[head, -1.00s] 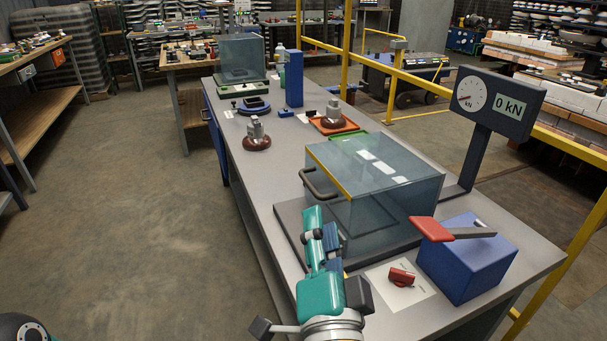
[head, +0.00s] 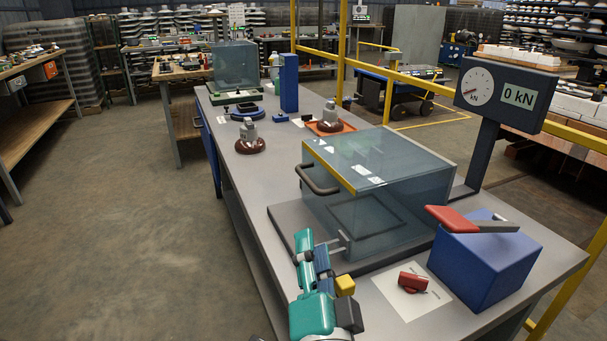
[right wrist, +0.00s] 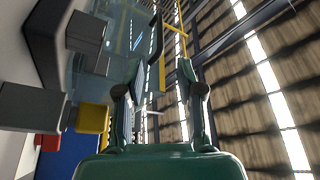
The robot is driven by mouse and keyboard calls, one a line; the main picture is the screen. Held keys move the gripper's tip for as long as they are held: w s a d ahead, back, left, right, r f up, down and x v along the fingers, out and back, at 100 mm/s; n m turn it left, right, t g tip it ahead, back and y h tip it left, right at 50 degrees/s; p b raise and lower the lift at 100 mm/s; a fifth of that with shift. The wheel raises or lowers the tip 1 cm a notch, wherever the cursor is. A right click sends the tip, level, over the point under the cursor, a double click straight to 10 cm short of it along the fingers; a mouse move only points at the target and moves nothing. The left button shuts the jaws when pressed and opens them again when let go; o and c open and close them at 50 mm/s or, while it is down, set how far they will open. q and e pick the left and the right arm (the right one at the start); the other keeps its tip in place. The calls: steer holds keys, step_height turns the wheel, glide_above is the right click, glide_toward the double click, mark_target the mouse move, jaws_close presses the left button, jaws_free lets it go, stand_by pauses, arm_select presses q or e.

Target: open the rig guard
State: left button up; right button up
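The rig guard (head: 385,190) is a clear box with a yellow front top edge and a dark bar handle (head: 317,180) on its front. It stands shut over a grey base plate (head: 283,217) on the bench. My right gripper (head: 319,246) is teal and sits in front of the guard, below the handle and apart from it. In the right wrist view its two fingers (right wrist: 163,75) are spread with nothing held between them. Part of the guard and its yellow edge show beyond the fingers. My left gripper is not in view.
A blue box with a red lever (head: 485,255) and a red knob on a white sheet (head: 412,281) lie right of my gripper. A gauge (head: 505,97) reading 0 kN stands behind. Brown insulators (head: 250,141) stand farther along the bench. The floor at left is clear.

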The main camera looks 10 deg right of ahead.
mark_target(305, 175)
steer(key=p+x, duration=0.4)
steer(key=x, duration=1.1)
steer(key=shift+w+d+p, duration=0.1)
steer(key=shift+w+p, duration=0.2)
steer(key=shift+p, duration=0.1)
jaws_close()
